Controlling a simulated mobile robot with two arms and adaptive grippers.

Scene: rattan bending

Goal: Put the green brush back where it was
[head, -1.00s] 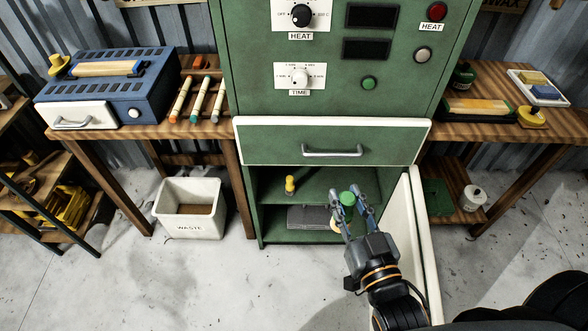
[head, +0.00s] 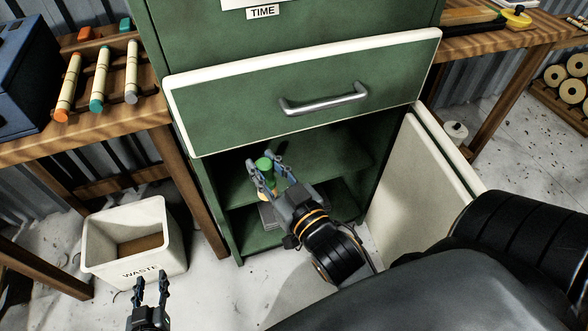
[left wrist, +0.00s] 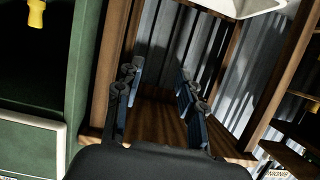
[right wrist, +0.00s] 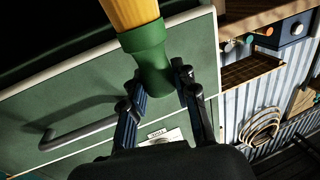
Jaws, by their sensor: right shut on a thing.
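The green brush (head: 264,164) has a green part and a yellow part; my right gripper (head: 265,172) is shut around it at the opening of the green cabinet. In the right wrist view the brush's green end (right wrist: 149,55) sits between the fingers, with its yellow part (right wrist: 130,10) running out of the top of the picture. The cabinet's inner shelf (head: 315,165) lies beyond and around the gripper. My left gripper (head: 151,281) is empty and open, low in front of the waste bin. Its parted fingers also show in the left wrist view (left wrist: 155,85).
A shut drawer with a handle (head: 325,100) is above the opening. The cabinet's white door (head: 415,195) stands open at right. The waste bin (head: 100,235) is at left. A yellow object (left wrist: 37,12) shows in the left wrist view.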

